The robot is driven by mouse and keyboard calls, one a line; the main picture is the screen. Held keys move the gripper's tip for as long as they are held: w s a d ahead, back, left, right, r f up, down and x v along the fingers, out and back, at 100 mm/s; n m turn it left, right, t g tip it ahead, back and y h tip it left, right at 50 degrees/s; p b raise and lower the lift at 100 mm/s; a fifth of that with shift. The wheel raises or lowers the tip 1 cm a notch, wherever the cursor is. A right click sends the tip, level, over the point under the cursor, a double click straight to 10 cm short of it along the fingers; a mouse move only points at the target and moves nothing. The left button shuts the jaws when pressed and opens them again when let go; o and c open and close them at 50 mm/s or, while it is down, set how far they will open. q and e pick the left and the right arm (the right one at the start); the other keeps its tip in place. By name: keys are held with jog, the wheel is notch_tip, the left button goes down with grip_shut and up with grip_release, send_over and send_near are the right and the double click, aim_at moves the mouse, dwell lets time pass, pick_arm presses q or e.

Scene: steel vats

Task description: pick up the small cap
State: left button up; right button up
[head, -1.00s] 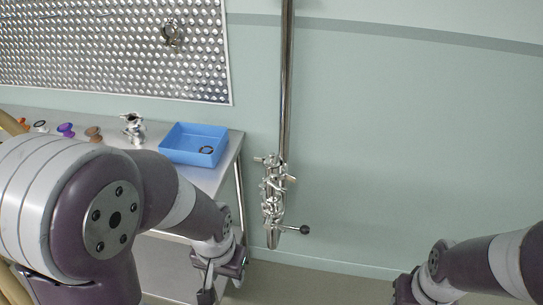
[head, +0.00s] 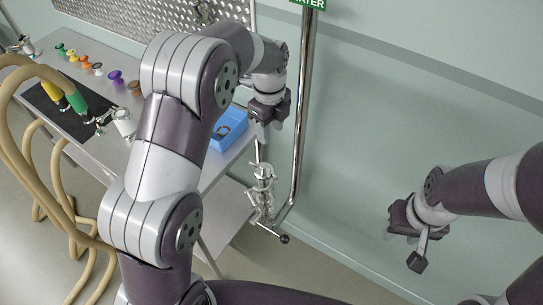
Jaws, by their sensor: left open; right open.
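No single thing is clearly the small cap. Several small coloured pieces stand in a row on the steel table: green (head: 60,47), yellow (head: 72,55), orange (head: 86,63), purple (head: 116,78) and brown (head: 134,88). A dark ring lies in the blue bin (head: 233,142). My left gripper (head: 264,138) points down, open, between the bin's right side and the vertical steel pipe, above the pipe's valve fittings. Nothing shows between its fingers. My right gripper (head: 403,250) is open and empty at the right, in front of the wall, far from the table.
The steel pipe (head: 303,110) with valve fittings (head: 262,190) stands just right of the table. Tan hoses (head: 35,75) and a black mat (head: 50,103) are at the left. My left arm hides part of the table.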

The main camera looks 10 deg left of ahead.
pick_arm(q)
jog(key=m, duration=0.2)
jog(key=b, duration=0.1)
send_over(263, 166)
jog(key=f, duration=0.7)
jog(key=shift+w+d+f, duration=0.35)
jog(key=shift+w, duration=0.05)
jog(key=f, duration=0.1)
jog(key=f+p, duration=0.1)
jog(key=s+a+f+p, duration=0.1)
jog(key=f, duration=0.1)
jog(key=shift+f, duration=0.25)
jog(key=shift+w+d+f, duration=0.15)
jog(key=shift+d, duration=0.05)
grip_shut()
jog(key=shift+a, duration=0.1)
pick_arm(e)
jog(key=shift+s+a+r, duration=0.65)
jog(key=shift+s+r, duration=0.05)
jog(key=shift+s, duration=0.05)
